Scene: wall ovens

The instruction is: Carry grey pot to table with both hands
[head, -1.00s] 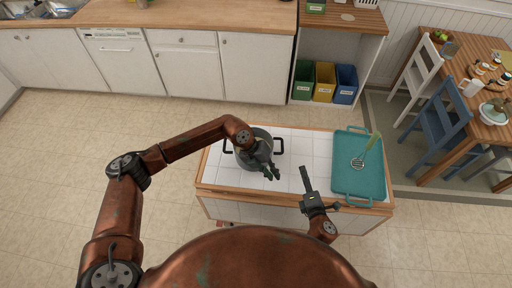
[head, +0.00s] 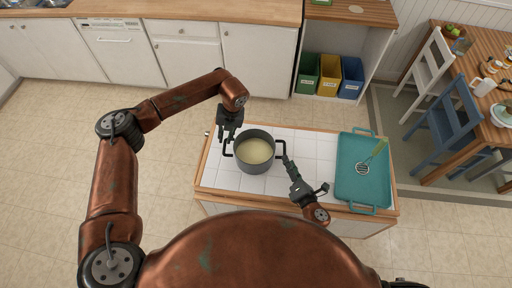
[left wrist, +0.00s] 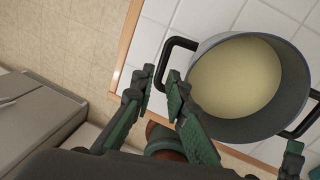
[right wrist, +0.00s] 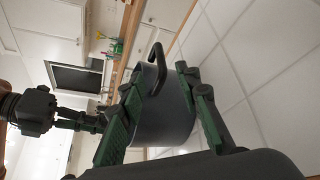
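The grey pot (head: 254,152) stands upright on the white-tiled top of the kitchen island and holds pale yellow contents. Its black handles stick out left and right. My left gripper (head: 229,138) is at the left handle; in the left wrist view its fingers (left wrist: 161,75) are apart, with the handle (left wrist: 168,58) at their tips. My right gripper (head: 289,165) is by the right handle. In the right wrist view its fingers (right wrist: 158,75) are apart, with a black pot handle (right wrist: 155,62) seen between them. The wooden dining table (head: 470,150) is at the far right.
A teal tray (head: 349,185) with a whisk (head: 364,166) lies on the island (head: 222,181), right of the pot. A blue chair (head: 450,122) and a white chair (head: 431,67) stand before the table. Open floor lies left of the island and between island and cabinets.

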